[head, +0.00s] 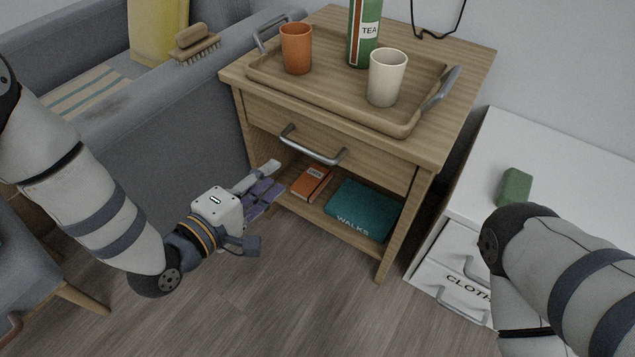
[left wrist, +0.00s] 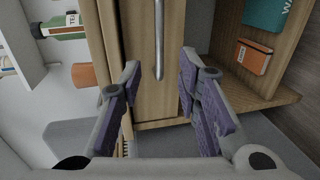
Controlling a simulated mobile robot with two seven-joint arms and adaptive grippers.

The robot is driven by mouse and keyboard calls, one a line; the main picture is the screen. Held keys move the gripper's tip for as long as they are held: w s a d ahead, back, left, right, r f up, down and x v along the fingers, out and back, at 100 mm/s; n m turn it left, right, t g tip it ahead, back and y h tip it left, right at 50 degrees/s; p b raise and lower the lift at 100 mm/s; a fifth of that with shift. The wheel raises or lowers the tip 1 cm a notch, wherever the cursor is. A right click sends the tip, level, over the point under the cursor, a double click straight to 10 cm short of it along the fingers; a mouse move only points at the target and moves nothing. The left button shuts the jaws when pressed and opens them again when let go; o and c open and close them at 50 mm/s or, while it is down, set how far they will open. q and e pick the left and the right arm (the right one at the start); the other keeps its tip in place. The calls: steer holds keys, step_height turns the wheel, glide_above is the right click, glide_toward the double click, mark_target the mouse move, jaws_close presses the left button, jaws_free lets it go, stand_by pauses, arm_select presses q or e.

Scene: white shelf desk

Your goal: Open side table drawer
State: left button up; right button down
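The wooden side table (head: 465,75) stands in the middle of the head view. Its drawer (head: 370,158) looks shut, with the front flush under the tabletop. A curved metal handle (head: 312,150) is fixed to the drawer front. In the left wrist view the handle (left wrist: 159,40) runs up and down on the drawer front (left wrist: 140,60), partly cut off by the top edge. My left gripper (head: 264,198) is open and empty, in front of the table and below left of the handle. In the left wrist view its purple-padded fingers (left wrist: 160,85) are wide apart, with the handle lying between their directions. My right gripper is out of view.
A tray (head: 330,103) with an orange cup (head: 296,48) and a cream cup (head: 386,77) sits on top, with a tea bottle (head: 362,35). Books (head: 362,208) lie on the lower shelf. A grey sofa (head: 190,120) is left, a white cabinet (head: 490,165) right.

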mark_target(302, 151)
arm_select(q)
steer(key=b+x, duration=0.3)
steer(key=x, duration=0.9)
steer(key=shift+w+a, duration=0.1)
steer(key=shift+w, duration=0.1)
steer(key=shift+r, duration=0.1)
jaws_close()
